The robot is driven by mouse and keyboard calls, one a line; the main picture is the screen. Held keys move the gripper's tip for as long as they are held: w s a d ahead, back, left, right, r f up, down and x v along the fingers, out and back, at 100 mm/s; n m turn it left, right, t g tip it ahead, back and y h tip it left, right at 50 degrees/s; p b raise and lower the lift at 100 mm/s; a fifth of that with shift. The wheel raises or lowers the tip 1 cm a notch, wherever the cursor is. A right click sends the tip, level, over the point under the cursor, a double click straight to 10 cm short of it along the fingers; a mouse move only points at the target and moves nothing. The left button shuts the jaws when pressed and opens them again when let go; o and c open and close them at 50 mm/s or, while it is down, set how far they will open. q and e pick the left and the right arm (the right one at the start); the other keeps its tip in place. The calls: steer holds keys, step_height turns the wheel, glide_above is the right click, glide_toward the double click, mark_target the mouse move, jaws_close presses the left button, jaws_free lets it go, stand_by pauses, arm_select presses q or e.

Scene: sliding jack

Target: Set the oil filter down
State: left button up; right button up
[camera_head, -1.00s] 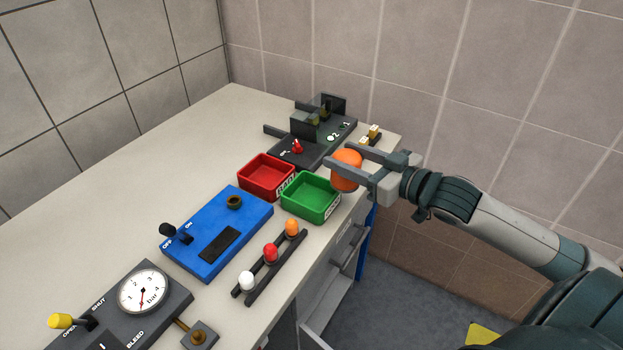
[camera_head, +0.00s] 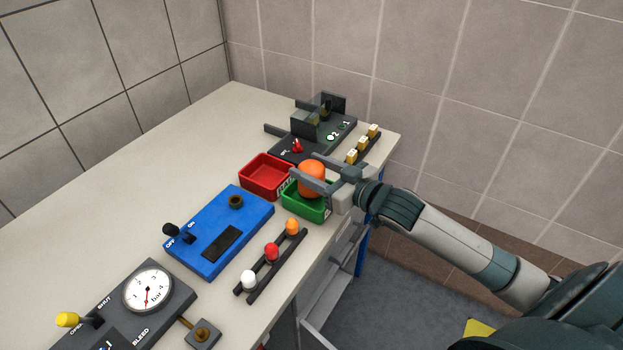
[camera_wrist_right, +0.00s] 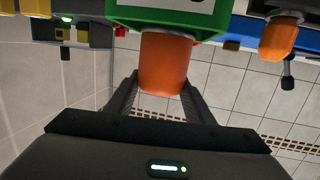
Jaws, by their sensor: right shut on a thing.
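The orange oil filter (camera_head: 312,177) is held between the fingers of my right gripper (camera_head: 309,171), over the green tray (camera_head: 306,211). In the right wrist view the filter (camera_wrist_right: 165,65) sits between the two dark fingers, with the green tray (camera_wrist_right: 165,24) beyond it at the top. The filter hides part of the tray's inside. I cannot tell whether it touches the tray floor. My left gripper is not in view.
A red tray (camera_head: 262,186) stands just left of the green one. A blue switch box (camera_head: 205,245) and a rack of coloured pieces (camera_head: 272,268) are nearer. A dark fixture (camera_head: 310,135) and yellowish blocks (camera_head: 362,145) are behind. The bench's left side is bare.

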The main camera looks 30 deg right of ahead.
step_height(320, 180, down, 3)
steer(key=shift+p, duration=0.35)
steer(key=shift+f, duration=0.35)
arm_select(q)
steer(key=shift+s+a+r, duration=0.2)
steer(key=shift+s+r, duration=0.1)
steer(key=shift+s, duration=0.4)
arm_select(e)
steer(key=o, duration=1.2)
steer(key=shift+f, duration=0.1)
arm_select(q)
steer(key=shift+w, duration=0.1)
arm_select(e)
steer(key=shift+s, duration=0.15)
